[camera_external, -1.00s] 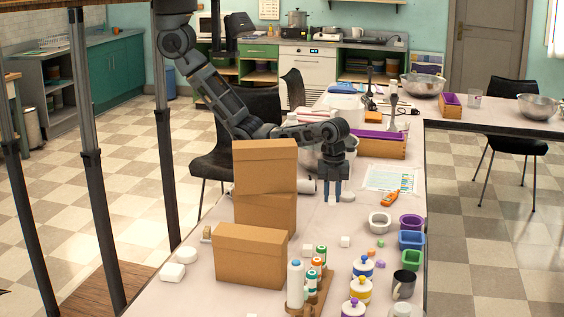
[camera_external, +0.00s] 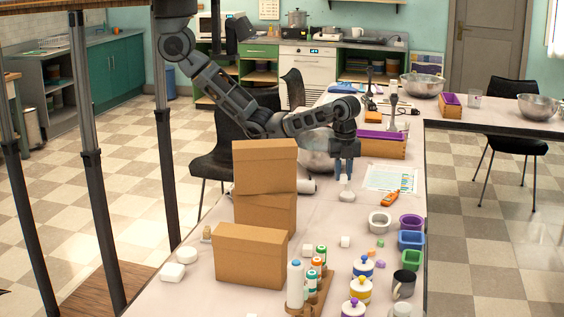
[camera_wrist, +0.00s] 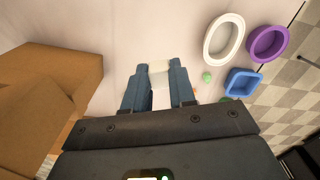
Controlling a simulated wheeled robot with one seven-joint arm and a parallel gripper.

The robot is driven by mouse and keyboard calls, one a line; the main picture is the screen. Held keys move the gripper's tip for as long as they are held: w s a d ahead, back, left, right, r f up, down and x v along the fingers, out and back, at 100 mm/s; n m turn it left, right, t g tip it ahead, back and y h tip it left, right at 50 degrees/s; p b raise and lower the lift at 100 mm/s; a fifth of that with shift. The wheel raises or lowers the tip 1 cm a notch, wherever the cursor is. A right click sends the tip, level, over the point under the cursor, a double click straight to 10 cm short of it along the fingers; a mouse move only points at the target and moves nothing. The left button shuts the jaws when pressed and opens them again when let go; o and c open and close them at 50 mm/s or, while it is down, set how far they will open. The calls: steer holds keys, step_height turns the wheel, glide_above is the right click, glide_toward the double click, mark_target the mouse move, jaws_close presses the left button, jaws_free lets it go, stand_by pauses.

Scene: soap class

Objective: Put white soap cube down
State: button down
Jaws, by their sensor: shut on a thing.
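My gripper (camera_external: 344,179) hangs fingers down above the far middle of the white table, right of the stacked boxes. The held cube is partly hidden by the fingers and hard to make out in the external view.
Cardboard boxes (camera_external: 265,167) stand left of my gripper. White (camera_external: 380,223), purple (camera_external: 411,222) and blue (camera_external: 411,240) containers stand along the right edge. Bottles (camera_external: 296,285) and jars stand in front. Bare table lies between boxes and containers.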

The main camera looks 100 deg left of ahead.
steer(key=w+a+n+b, duration=0.3)
steer(key=w+a+n, duration=0.15)
steer(key=a, duration=0.75)
steer(key=n+b, duration=0.7)
steer(key=n, duration=0.3)
glide_above(367, 181)
step_height(367, 181, down, 4)
steer(key=shift+m, duration=0.25)
step_height(367, 181, down, 11)
steer(key=shift+d+f+b, duration=0.15)
steer(key=shift+b, duration=0.3)
steer(key=shift+f, duration=0.1)
steer(key=c, duration=0.9)
jaws_free()
